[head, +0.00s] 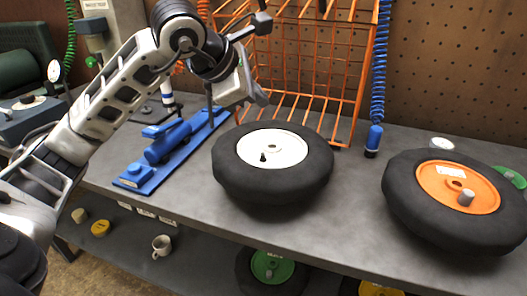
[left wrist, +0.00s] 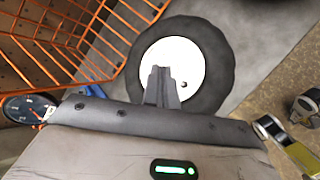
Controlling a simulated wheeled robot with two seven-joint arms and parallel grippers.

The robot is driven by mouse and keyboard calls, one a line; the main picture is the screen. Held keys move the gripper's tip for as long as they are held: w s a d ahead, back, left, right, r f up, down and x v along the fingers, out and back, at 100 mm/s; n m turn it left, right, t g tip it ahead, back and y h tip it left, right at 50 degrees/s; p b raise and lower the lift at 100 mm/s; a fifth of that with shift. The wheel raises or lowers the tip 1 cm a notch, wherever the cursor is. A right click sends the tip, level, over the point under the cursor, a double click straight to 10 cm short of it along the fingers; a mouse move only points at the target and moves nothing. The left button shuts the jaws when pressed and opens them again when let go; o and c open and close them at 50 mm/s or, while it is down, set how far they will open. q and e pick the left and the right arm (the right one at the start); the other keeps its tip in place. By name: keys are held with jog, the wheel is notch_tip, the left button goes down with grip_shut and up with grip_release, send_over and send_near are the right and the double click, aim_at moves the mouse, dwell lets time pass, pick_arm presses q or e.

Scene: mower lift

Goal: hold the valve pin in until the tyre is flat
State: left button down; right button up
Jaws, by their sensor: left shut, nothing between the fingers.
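A black tyre (head: 228,178) with a white hub (head: 285,146) lies flat on the grey bench. A short dark valve stem (head: 263,157) stands on its hub; whether a pin shows in it is too small to tell. My left gripper (head: 261,98) is above the far side of this tyre, shut and empty, apart from the valve. In the left wrist view, the shut fingers (left wrist: 160,72) overlap the white hub (left wrist: 190,62), with the dark valve (left wrist: 184,84) just right of them. A second tyre (head: 408,205) with an orange hub (head: 440,182) and grey valve cap (head: 466,197) lies at right. My right gripper is out of view.
An orange wire cage (head: 345,85) stands behind the white-hubbed tyre. A blue tool (head: 168,150) lies to its left, and a blue coiled hose (head: 379,75) hangs at the back. Bare bench (head: 352,170) separates the two tyres. A mug (head: 162,245) sits on the lower shelf.

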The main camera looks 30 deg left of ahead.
pick_arm(q)
jog(key=b, duration=0.6)
send_over(258, 162)
notch_tip(258, 162, down, 8)
jog(key=shift+d+r, duration=0.1)
jog(key=shift+r, duration=0.1)
jog(key=shift+f+b, duration=0.55)
jog(key=shift+b, duration=0.1)
jog(key=shift+f, duration=0.1)
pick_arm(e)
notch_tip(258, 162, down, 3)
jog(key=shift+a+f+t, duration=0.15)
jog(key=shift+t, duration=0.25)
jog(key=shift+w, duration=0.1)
pick_arm(q)
jog(key=shift+f, duration=0.1)
jog(key=shift+f+b, duration=0.3)
jog(key=shift+b, duration=0.25)
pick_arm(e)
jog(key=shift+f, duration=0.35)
